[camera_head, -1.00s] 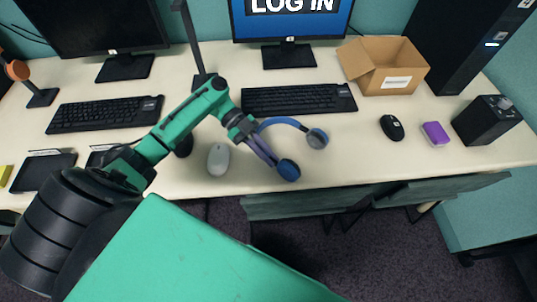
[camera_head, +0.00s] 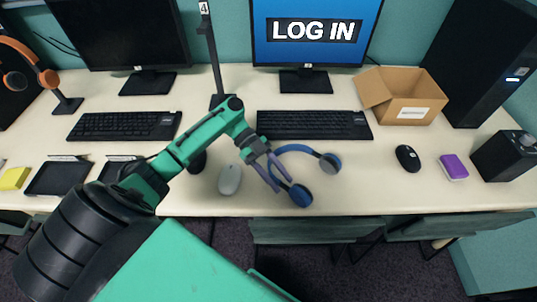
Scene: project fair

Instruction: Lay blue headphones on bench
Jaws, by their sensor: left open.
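The blue headphones (camera_head: 299,195) lie on the cream desk top (camera_head: 390,192), near its front edge. Their curved blue band faces the back, and one cup with a grey side is to the right. My left gripper (camera_head: 284,184) is open, with its purple fingers at the left end of the headphones, close by the left cup. I cannot tell whether the fingers touch it. A low teal surface (camera_head: 500,255), possibly the bench, shows at the lower right, below desk height. My right gripper is not in view.
A pale mouse (camera_head: 229,179) lies just left of my gripper. A keyboard (camera_head: 313,124) and monitor (camera_head: 316,35) stand behind. An open cardboard box (camera_head: 405,92), black mouse (camera_head: 407,158), purple block (camera_head: 453,167) and black box (camera_head: 503,156) are to the right.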

